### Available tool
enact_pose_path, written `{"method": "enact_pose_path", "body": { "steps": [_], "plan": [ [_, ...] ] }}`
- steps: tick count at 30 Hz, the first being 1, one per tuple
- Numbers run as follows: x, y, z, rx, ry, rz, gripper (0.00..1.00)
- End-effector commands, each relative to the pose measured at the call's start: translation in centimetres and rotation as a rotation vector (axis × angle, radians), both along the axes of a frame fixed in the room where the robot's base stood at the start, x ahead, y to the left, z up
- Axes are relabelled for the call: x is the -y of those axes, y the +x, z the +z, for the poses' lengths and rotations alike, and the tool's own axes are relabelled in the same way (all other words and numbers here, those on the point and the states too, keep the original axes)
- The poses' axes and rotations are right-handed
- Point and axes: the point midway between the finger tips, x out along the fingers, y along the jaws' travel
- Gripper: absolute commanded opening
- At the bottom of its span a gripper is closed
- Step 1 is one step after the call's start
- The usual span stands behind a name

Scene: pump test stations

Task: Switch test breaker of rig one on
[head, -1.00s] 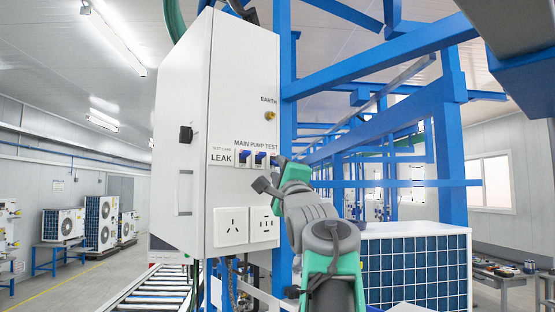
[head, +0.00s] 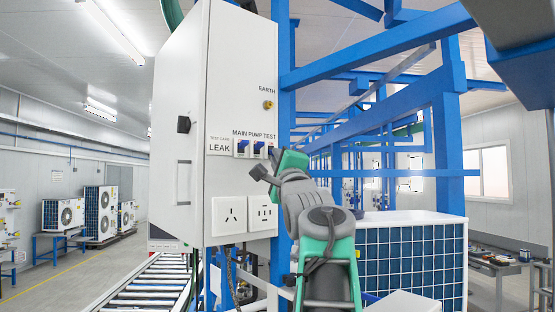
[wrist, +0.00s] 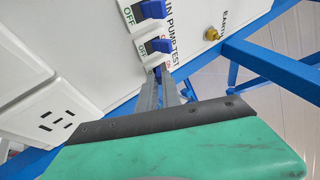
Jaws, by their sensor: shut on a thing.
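Rig one's white electrical cabinet (head: 235,80) carries a row of blue breakers labelled MAIN, PUMP and TEST. The main breaker (head: 242,148) and pump breaker (head: 260,149) show in the head view. In the wrist view, the main breaker (wrist: 150,10) and pump breaker (wrist: 155,46) have OFF printed beside them. My gripper (wrist: 160,78) is at the third breaker, the test breaker, with its fingers shut on the lever. Only a bit of blue test breaker (wrist: 158,71) shows at the fingertips; its lever position is hidden. In the head view my gripper (head: 273,153) covers most of it.
Two sockets (head: 229,216) sit below the breakers. The yellow earth terminal (head: 268,105) is above them. A blue frame post (head: 285,60) stands close along the cabinet's right side. An outdoor unit (head: 410,260) stands to the right, and a roller conveyor (head: 155,285) runs below left.

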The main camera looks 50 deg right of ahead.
Motion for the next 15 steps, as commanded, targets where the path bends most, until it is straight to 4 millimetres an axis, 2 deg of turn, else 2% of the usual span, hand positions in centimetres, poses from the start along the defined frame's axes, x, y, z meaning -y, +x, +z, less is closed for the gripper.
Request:
{"method": "enact_pose_path", "body": {
  "steps": [8,15],
  "plan": [
    [0.0,-0.1,0.3,-0.028,0.003,0.001,0.0],
    [0.1,-0.3,1.4,-0.226,0.025,0.002,0.0]
  ]
}}
